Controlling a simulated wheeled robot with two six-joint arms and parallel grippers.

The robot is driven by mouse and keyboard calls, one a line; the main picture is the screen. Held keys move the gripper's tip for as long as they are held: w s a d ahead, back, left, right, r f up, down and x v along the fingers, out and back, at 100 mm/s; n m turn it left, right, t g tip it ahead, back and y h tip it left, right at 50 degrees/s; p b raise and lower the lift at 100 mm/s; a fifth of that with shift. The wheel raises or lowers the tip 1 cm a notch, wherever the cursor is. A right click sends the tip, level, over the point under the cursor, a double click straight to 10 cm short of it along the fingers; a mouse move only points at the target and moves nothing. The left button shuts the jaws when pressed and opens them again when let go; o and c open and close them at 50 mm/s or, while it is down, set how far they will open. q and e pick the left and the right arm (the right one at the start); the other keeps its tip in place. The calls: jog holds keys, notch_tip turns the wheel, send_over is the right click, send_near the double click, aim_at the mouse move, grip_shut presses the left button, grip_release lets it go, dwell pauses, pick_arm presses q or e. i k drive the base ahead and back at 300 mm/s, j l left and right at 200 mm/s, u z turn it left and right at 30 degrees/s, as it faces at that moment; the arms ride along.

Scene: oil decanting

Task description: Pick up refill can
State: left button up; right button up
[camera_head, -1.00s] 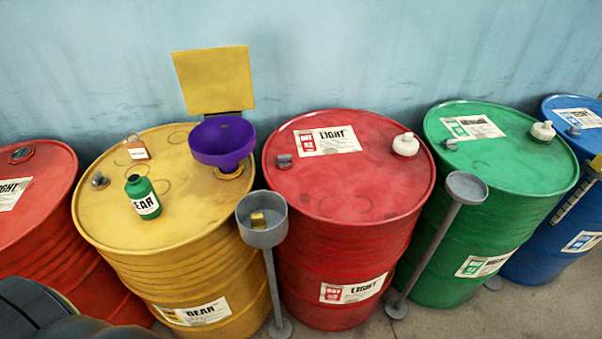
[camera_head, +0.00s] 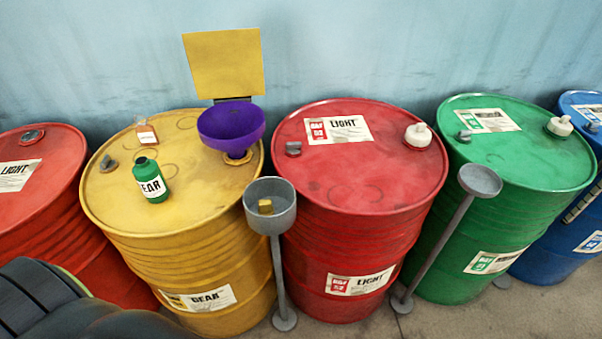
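A green can with a white label reading GEAR (camera_head: 151,181) stands upright on top of the yellow drum (camera_head: 180,255). Its top shows a dark round opening. It stands left of the purple funnel (camera_head: 232,124). Nothing touches the can. A dark, rounded part, which looks like my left arm, shows in the lower left corner, well below the can. Neither of my grippers is in view.
The purple funnel sits in the yellow drum's opening, with a yellow square panel (camera_head: 223,66) behind it. A small clear container (camera_head: 146,133) stands behind the can. A grey cup on a stand (camera_head: 270,218) is in front. Red (camera_head: 350,240), green and blue drums stand right.

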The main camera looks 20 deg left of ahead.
aim_at(147, 172)
jog(key=u, duration=1.8)
jog(key=i+j+u, duration=0.3)
jog(key=i, duration=0.3)
jog(key=j, duration=0.1)
